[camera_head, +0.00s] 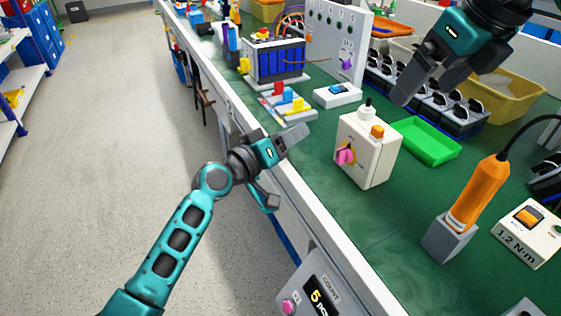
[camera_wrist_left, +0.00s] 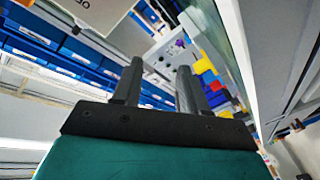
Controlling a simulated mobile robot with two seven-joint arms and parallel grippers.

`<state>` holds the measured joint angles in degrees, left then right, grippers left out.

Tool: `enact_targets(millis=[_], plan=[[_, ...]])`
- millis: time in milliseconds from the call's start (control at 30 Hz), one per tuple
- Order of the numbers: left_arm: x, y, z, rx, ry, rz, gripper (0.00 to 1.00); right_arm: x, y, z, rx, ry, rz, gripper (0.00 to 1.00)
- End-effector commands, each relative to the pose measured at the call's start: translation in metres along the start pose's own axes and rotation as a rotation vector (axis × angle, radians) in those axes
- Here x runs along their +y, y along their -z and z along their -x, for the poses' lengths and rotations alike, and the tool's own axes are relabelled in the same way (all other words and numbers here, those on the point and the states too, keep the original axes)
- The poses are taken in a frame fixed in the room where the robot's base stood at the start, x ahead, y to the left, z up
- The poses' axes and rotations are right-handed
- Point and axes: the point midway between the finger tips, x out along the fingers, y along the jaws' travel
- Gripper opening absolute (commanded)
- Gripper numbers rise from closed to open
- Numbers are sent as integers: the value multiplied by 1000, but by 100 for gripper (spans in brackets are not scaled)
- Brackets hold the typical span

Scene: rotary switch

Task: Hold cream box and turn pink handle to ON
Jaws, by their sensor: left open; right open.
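The cream box (camera_head: 375,160) stands upright on the green bench top. The pink handle (camera_head: 345,156) is on its front face, over a small dial whose marks are too small to read. My left gripper (camera_head: 288,168) is open and empty, left of the box near the bench's front edge, apart from it. In the left wrist view my left gripper (camera_wrist_left: 161,66) shows two separated fingers with nothing between them; the box is not recognisable there. My right gripper (camera_head: 428,92) is open and empty, above and to the right of the box, over the bench.
A green tray (camera_head: 428,141) lies right behind the box. An orange-handled tool (camera_head: 478,195) stands in a grey holder to the right, near a torque unit (camera_head: 530,232). A small white device (camera_head: 337,95) sits behind. The bench in front of the box is clear.

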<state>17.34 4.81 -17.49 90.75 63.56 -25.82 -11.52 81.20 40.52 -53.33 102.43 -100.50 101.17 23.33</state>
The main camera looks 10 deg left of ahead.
Motion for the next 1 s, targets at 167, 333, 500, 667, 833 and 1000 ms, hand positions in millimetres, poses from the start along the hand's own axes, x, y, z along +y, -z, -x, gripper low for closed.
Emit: enact_targets(millis=[167,333,500,667,833,1000], plan=[[0,-24,-2,-243,-123,304,43,0,0,0,0,0,0,100],[11,-34,16,-445,-259,580,43,0,0,0,0,0,0,100],[11,-34,40,-581,-319,839,43,0,0,0,0,0,0,100],[6,-35,51,-628,-310,959,43,0,0,-1,0,0,0,100],[5,-35,53,-637,-307,981,43,0,0,-14,3,-2,0,100],[5,-36,53,-636,-306,979,43,0,1,-44,4,-2,-1,100]])
